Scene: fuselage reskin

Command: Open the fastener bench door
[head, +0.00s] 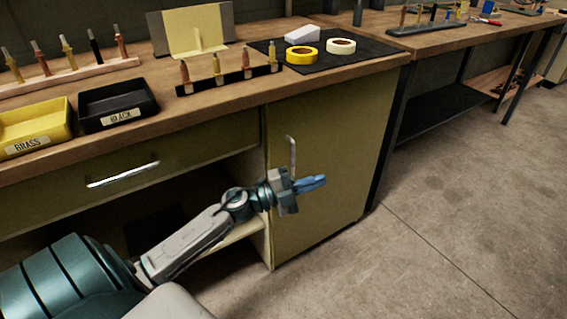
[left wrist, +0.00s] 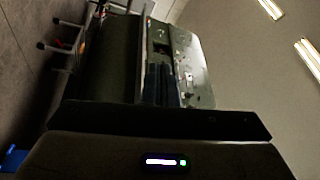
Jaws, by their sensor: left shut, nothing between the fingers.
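The olive bench door (head: 335,150) fills the right front of the wooden-topped bench in the head view. It looks shut, with its edges in line with the bench front. A thin vertical metal handle (head: 293,150) stands near its upper left edge. My left gripper (head: 311,183) is in front of the door, just below the handle, with its blue fingers shut and empty, pointing right. The gripper body hides the handle's lower end, so I cannot tell whether they touch. The left wrist view is tilted and dark, and shows neither handle nor door clearly. My right gripper is not in view.
Left of the door are a drawer with a bar handle (head: 122,174) and an open bay with a shelf (head: 232,236). Bare floor (head: 440,220) lies right of the door.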

